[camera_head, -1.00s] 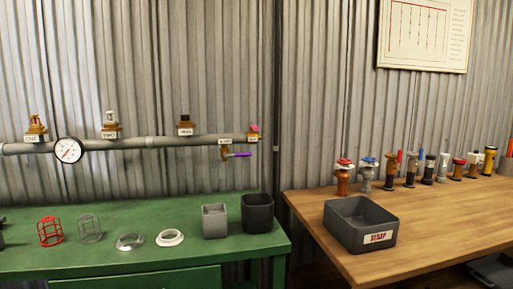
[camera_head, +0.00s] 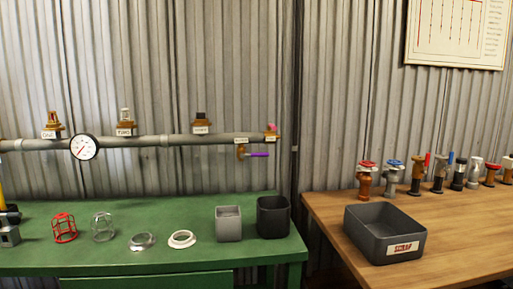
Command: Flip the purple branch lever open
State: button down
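The purple branch lever (camera_head: 258,155) sticks out level to the right from a small brass branch valve (camera_head: 240,152). The valve hangs under the right end of the grey pipe (camera_head: 205,140), below a small white label. The pipe runs level along the corrugated wall, above the green bench. My gripper is not in view, and nothing touches the lever.
A pressure gauge (camera_head: 84,147) and several brass fittings sit along the pipe. The green bench (camera_head: 130,265) below holds a red cage (camera_head: 65,228), rings and two bins, the dark one (camera_head: 272,217) under the lever. A wooden table (camera_head: 330,225) with a scrap bin (camera_head: 385,235) stands right.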

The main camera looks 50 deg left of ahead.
aim_at(265, 154)
jog(key=u, duration=0.1)
jog(key=k, duration=1)
jog(key=u, duration=1.75)
jog(key=i, duration=0.95)
jog(key=u, duration=0.05)
